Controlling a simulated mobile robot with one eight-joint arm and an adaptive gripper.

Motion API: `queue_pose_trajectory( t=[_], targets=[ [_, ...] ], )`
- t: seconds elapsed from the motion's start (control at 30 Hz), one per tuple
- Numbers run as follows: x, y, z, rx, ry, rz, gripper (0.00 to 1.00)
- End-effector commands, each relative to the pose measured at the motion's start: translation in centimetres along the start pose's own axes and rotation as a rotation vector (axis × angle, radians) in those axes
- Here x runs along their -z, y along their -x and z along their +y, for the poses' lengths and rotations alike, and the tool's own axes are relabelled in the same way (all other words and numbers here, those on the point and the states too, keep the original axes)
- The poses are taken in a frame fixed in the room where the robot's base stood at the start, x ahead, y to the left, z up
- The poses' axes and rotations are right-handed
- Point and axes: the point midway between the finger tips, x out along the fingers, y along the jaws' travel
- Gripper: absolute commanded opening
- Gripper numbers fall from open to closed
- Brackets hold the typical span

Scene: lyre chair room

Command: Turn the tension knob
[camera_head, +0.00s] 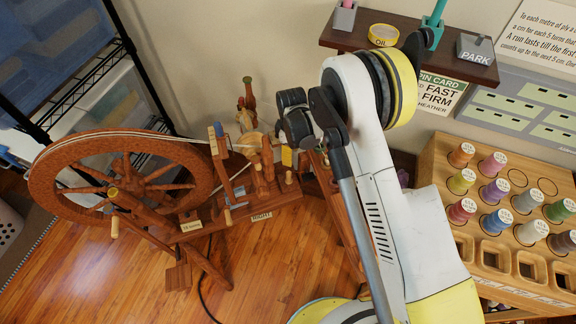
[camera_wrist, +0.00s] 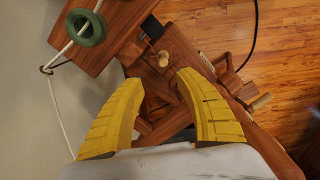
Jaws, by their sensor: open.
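A wooden spinning wheel stands on the floor at the left in the head view, with its large spoked wheel (camera_head: 205,168) and a bench carrying small pale pegs. One pale peg (camera_head: 228,217) is on the bench's front side. I cannot tell which peg is the tension knob. In the wrist view, a pale round-ended peg (camera_wrist: 163,59) shows just beyond the fingertips, and another peg (camera_wrist: 260,101) is at the right. My gripper (camera_wrist: 159,77) is open and empty, its yellow fingers spread above the wooden frame. In the head view my arm hides most of the gripper.
A green ring (camera_wrist: 85,29) on a white cord is at the upper left of the wrist view. A spool rack (camera_head: 440,160) stands at the right, below a wall shelf (camera_head: 365,38). A black wire rack (camera_head: 45,135) is at the left. Open wooden floor (camera_head: 110,270) lies in front.

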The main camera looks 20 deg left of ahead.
Motion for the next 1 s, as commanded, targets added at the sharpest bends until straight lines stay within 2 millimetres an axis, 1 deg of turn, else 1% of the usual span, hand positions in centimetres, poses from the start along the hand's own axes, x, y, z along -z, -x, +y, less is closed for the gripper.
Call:
queue_pose_trajectory(
  t=[0.03, 0.27, 0.5, 0.6, 0.7, 0.8, 1.0],
  targets=[
    [0.3, -0.9, -0.3, 0.005, 0.022, -0.004, 0.41],
    [0.5, -4.1, -0.7, 0.012, 0.044, -0.008, 0.41],
    [0.5, -9.0, -0.7, 0.011, 0.042, -0.008, 0.41],
    [0.4, -10.6, -0.7, 0.011, 0.042, -0.007, 0.41],
    [0.4, -11.7, -0.8, 0.011, 0.042, -0.007, 0.41],
    [0.4, -12.3, -0.8, 0.011, 0.041, -0.007, 0.41],
    [0.4, -12.4, -0.8, 0.011, 0.041, -0.007, 0.41]
  ],
)
